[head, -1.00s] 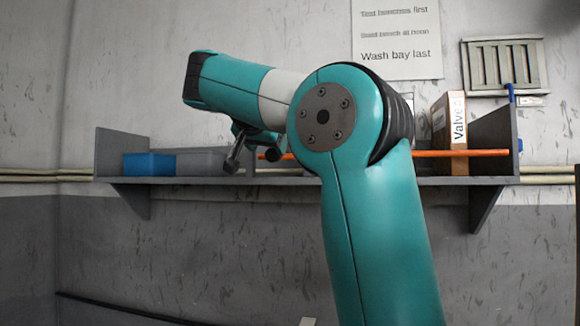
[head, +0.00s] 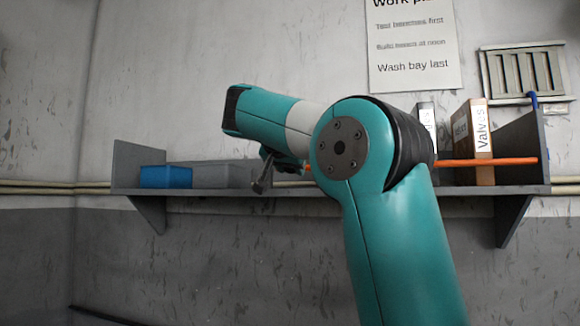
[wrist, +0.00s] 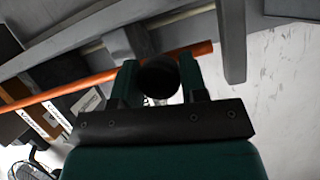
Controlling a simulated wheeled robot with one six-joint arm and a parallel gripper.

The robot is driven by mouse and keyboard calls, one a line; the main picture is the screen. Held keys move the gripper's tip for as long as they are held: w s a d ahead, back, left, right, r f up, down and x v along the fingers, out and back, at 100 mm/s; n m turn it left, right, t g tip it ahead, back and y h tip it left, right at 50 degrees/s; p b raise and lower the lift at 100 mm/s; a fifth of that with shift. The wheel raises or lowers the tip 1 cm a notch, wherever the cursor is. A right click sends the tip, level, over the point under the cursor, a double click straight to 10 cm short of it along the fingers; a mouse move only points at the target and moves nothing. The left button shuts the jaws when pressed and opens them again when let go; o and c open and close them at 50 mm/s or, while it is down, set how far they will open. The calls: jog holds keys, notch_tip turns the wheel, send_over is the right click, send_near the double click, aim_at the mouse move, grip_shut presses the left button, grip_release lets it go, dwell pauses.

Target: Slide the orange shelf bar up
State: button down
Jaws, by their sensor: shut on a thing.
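The orange shelf bar (head: 505,161) runs along the front of the grey wall shelf, a little above its board. In the head view my arm covers its middle, and a short piece shows near my gripper (head: 262,172). In the wrist view the bar (wrist: 75,92) slants up to the right and passes behind the fingers of my gripper (wrist: 158,78), its end showing just beyond the right finger. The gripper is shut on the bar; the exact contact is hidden. A dark round part shows between the fingers.
The grey shelf (head: 230,190) has brackets below. It holds a blue bin (head: 166,177), a grey bin (head: 222,175) and an orange-and-white Valves binder (head: 473,143) behind the bar. A wall sign (head: 412,50) and a vent (head: 525,73) are above. The wall below is bare.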

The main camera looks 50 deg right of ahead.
jog(key=shift+s+r+p, duration=0.1)
jog(key=shift+r+p, duration=1.7)
jog(key=shift+r, duration=0.15)
jog(key=c, duration=0.7)
grip_release()
jog(key=shift+s, duration=0.15)
jog(key=shift+o, duration=0.2)
jog(key=shift+f, duration=0.1)
